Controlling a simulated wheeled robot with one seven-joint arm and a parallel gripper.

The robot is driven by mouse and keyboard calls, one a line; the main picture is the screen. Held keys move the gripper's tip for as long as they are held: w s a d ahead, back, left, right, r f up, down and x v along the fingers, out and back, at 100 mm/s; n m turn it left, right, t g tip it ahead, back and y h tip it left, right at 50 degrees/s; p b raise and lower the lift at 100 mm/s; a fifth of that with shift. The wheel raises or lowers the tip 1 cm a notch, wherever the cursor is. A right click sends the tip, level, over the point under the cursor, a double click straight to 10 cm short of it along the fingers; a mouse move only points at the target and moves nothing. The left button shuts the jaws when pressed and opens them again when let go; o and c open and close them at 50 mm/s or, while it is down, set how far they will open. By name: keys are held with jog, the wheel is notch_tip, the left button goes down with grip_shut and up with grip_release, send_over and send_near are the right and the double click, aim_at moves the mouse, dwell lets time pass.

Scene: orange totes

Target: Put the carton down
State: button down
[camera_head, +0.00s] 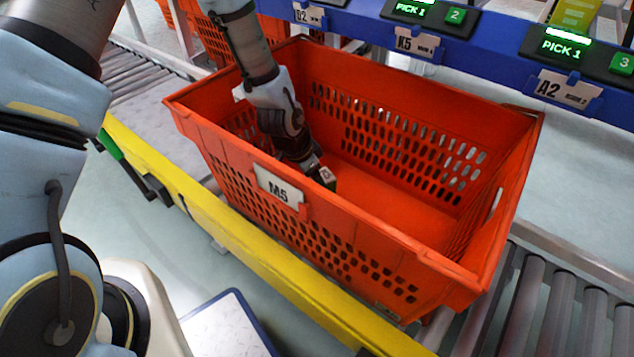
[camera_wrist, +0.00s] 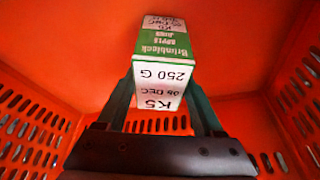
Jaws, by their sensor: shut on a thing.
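The carton (camera_wrist: 163,62) is a small white and green box with printed labels, including "250 G" and "K5". My gripper (camera_wrist: 160,100) is shut on it, one finger on each side, in the wrist view. In the head view my arm reaches down into the orange tote (camera_head: 400,262) labelled M5, near its left end. Only a small part of the carton (camera_head: 327,177) shows there at the gripper's end. The front wall hides part of the tote floor, so I cannot tell whether the carton touches it.
The tote floor (camera_head: 385,200) right of my gripper looks empty. Perforated walls surround it. A yellow rail (camera_head: 240,245) runs along the near side, rollers (camera_head: 555,310) lie at the right, and a blue shelf beam (camera_head: 480,50) with lit pick displays stands behind.

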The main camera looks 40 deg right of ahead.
jog(key=shift+f, duration=0.35)
jog(key=shift+c, duration=0.2)
grip_release()
jog(key=shift+r, duration=0.4)
jog(key=p+v, duration=0.1)
jog(key=v, duration=0.6)
jog(key=shift+a+r+p, duration=0.1)
jog(key=shift+r+p, duration=0.05)
jog(key=shift+p, duration=0.2)
